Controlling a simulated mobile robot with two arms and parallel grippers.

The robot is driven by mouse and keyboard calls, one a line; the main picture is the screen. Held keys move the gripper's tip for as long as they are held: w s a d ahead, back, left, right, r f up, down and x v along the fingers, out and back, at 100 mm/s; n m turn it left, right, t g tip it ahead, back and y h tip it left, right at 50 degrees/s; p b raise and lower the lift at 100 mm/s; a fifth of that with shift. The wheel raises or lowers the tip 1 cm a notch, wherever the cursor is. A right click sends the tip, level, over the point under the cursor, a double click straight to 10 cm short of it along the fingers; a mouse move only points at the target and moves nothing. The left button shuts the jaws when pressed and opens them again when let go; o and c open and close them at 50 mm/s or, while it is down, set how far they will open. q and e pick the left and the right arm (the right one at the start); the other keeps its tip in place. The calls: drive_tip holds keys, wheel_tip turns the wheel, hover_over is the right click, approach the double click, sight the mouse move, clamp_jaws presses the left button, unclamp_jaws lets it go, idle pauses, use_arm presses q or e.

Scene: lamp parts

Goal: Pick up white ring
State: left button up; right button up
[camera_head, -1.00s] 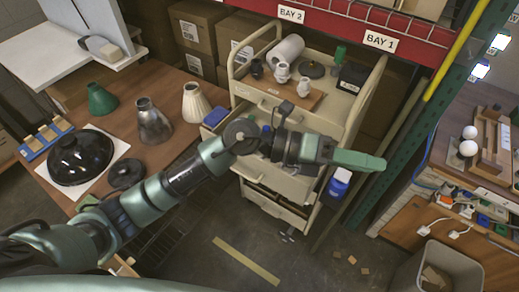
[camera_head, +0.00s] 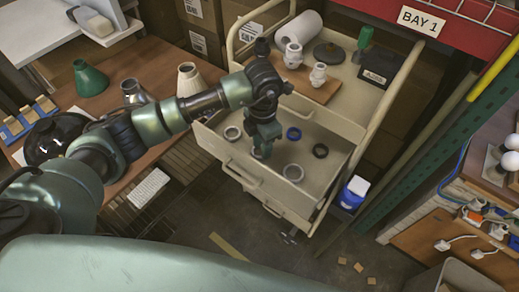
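An open cart drawer (camera_head: 338,168) holds several small rings. One white ring (camera_head: 233,133) lies near the drawer's left end, and another white ring (camera_head: 293,172) lies near its front right. A blue ring (camera_head: 294,133) and a black ring (camera_head: 320,150) lie to the right of my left gripper. My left gripper (camera_head: 262,153) points down over the drawer, between the two white rings, with neither visibly in its grasp. Its fingers are small and dark here, so I cannot tell whether they are open. My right gripper is not in view.
The cart top above the drawer holds a wooden board (camera_head: 305,82) with white sockets, a dark disc (camera_head: 329,53), a green part (camera_head: 364,40) and a paper roll (camera_head: 298,35). A brown table with lamp shades (camera_head: 90,79) is on the left. A green post (camera_head: 440,140) stands right.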

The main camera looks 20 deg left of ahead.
use_arm(q)
drive_tip(key=f, duration=0.3)
drive_tip(key=shift+w+p, duration=0.25)
drive_tip(key=shift+p, duration=0.1)
drive_tip(key=shift+f, duration=0.45)
drive_tip(key=shift+s, duration=0.1)
drive_tip(key=shift+d, duration=0.1)
clamp_jaws()
drive_tip(key=shift+r, duration=0.15)
